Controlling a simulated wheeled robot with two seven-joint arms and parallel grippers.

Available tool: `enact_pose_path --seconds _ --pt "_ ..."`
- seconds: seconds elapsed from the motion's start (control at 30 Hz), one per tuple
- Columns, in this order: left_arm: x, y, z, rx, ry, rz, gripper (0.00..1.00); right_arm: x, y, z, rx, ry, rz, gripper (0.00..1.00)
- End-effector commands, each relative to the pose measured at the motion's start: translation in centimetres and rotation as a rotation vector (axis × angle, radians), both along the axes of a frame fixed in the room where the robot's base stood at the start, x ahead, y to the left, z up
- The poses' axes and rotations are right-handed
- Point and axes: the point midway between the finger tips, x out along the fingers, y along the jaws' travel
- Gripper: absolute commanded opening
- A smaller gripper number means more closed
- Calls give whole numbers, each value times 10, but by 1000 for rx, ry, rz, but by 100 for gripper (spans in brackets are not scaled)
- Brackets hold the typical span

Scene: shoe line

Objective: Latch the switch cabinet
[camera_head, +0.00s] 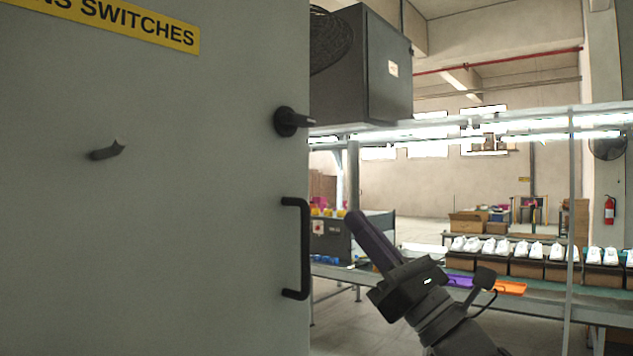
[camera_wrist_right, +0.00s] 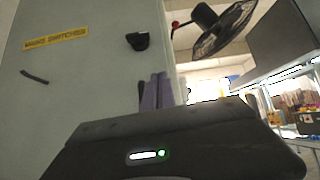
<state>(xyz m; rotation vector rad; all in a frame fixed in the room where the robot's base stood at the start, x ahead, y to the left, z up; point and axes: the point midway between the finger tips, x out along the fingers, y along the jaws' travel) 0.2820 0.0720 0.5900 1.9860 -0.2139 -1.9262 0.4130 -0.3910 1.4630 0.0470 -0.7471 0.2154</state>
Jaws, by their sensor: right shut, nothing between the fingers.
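The grey switch cabinet (camera_head: 190,250) fills the left of the head view, with its door face towards me. A black latch knob (camera_head: 290,121) sits near the door's right edge, its lever pointing right. Below it is a black bar handle (camera_head: 303,248). My right gripper (camera_head: 355,218) is shut and empty, to the right of the handle and below the latch, apart from both in the head view. In the right wrist view the fingers (camera_wrist_right: 157,90) stand together, below the latch knob (camera_wrist_right: 138,41). My left gripper is not in view.
A small dark hook (camera_head: 108,150) sticks out of the cabinet face. A yellow label (camera_head: 125,22) is above it. A conveyor with white shoes (camera_head: 535,249) on boxes runs behind at the right. A dark box (camera_head: 372,75) hangs at the top. A thin post (camera_head: 571,200) stands at the right.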

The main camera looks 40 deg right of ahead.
Motion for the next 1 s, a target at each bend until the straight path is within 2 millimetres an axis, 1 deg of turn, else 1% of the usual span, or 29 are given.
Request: enact_pose_path --seconds 0.03,0.1,0.4,0.57,0.77,1.0 --pt "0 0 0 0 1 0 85 -6 2 5 25 -25 38 0" --pt "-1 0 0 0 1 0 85 -9 6 7 38 -34 73 0" --pt "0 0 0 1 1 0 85 -8 6 6 47 -27 82 0" --pt "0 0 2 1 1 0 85 -5 7 8 46 -26 81 0" --pt "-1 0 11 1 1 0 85 7 10 23 45 -25 80 0" --pt "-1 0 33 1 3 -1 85 38 19 56 44 -23 80 0"
